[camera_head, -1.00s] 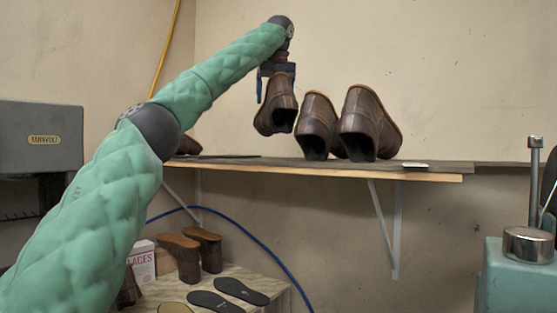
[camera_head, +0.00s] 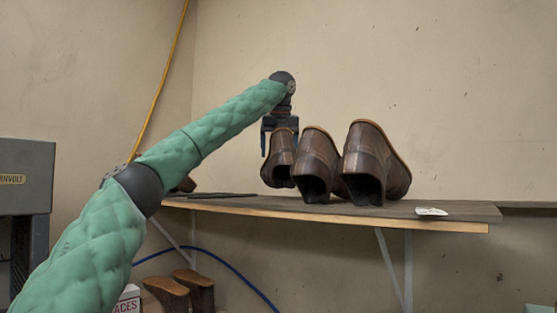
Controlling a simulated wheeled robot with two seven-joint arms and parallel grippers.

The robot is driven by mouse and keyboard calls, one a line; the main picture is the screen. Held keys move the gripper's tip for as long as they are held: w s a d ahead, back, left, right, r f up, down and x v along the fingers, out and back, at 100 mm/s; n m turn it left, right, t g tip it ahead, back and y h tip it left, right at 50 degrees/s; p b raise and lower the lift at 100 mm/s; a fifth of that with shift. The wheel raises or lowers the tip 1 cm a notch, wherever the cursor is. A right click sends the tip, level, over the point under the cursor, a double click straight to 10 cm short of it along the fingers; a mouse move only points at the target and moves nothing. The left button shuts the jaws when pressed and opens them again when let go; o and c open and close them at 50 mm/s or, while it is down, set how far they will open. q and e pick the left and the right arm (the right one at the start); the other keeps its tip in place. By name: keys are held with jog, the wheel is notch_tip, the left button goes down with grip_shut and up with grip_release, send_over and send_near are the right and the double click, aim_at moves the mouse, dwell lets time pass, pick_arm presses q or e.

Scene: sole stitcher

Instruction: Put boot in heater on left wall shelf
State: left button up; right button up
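My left gripper (camera_head: 280,136) points down over the wall shelf (camera_head: 455,212), its blue fingers at the top of a dark brown boot (camera_head: 279,168). It appears shut on this boot's upper edge; one finger is partly hidden. The boot hangs close to the shelf top, and I cannot tell whether it touches. Two similar brown boots stand on the shelf to its right, a middle one (camera_head: 315,165) and a right one (camera_head: 372,160). I cannot make out a heater for certain. My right gripper is out of view.
A flat dark item (camera_head: 222,196) lies on the shelf's left part, with a brown shape partly behind my arm. A white tag (camera_head: 431,211) lies at the right. A grey machine (camera_head: 28,165) stands at left. Below are brown boots (camera_head: 168,294) and a white box (camera_head: 128,299).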

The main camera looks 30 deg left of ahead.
pick_arm(q)
jog(key=shift+s+d+f+p, duration=0.2)
jog(key=shift+f+p, duration=0.2)
jog(key=shift+f, duration=0.3)
jog(key=shift+s+f, duration=0.15)
jog(key=shift+f, duration=0.3)
jog(key=shift+a+f, duration=0.1)
jog(key=shift+f, duration=0.2)
jog(key=shift+a+f, duration=0.1)
jog(key=shift+f, duration=0.1)
jog(key=o, duration=1.6)
jog(key=shift+d, duration=0.25)
jog(key=shift+c, duration=0.2)
jog(key=shift+a+r, duration=0.1)
